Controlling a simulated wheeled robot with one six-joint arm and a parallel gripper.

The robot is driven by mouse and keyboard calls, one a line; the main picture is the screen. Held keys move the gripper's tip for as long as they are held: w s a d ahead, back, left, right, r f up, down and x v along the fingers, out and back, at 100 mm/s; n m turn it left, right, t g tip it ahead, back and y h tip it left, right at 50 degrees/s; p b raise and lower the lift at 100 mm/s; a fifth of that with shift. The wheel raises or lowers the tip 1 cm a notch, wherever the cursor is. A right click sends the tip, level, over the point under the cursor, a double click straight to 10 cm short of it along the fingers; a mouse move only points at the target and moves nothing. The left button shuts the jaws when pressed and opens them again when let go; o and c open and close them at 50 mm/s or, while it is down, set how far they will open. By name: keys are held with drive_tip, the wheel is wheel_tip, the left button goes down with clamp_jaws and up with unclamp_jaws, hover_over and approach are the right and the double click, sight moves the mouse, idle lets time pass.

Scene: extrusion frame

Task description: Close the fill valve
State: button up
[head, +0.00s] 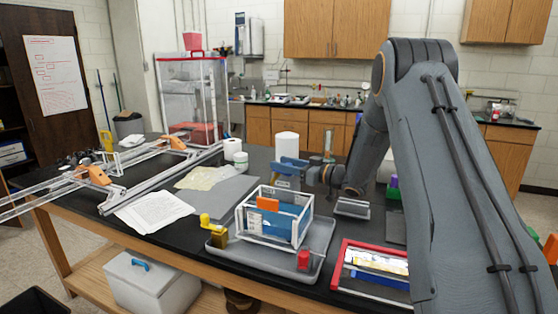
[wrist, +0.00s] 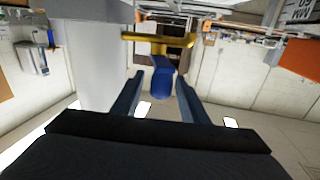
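The fill valve is not labelled in either view. A small valve-like fitting with a yellow handle (head: 210,222) stands at the left side of the grey tray (head: 316,254). A red knob-like piece (head: 303,260) sits at the tray's front right. My gripper (head: 288,168) is above the table, behind the clear open-framed box, and points left. In the wrist view its two fingers (wrist: 160,97) are spread apart. A blue piece (wrist: 163,84) shows between them with gaps on both sides. A yellow bar (wrist: 157,40) shows beyond it; I cannot tell how far off these are.
The clear box (head: 272,216) with blue and orange contents stands on the tray. A red-framed bin (head: 370,268) is to its right. Papers (head: 153,212) and aluminium rails with orange brackets (head: 95,175) lie left. A white roll (head: 287,146) stands behind my gripper.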

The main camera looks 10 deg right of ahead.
drive_tip(key=shift+x, duration=1.05)
clamp_jaws()
drive_tip(key=n+g+y+b, duration=0.2)
drive_tip(key=g+b, duration=0.1)
drive_tip(key=shift+w+d+f, duration=0.15)
drive_tip(key=shift+w+d, duration=0.05)
drive_tip(key=shift+n+g+y+b, duration=0.8)
drive_tip(key=shift+n+g+b, duration=0.3)
drive_tip(key=shift+g, duration=0.1)
drive_tip(key=shift+s, duration=0.1)
unclamp_jaws()
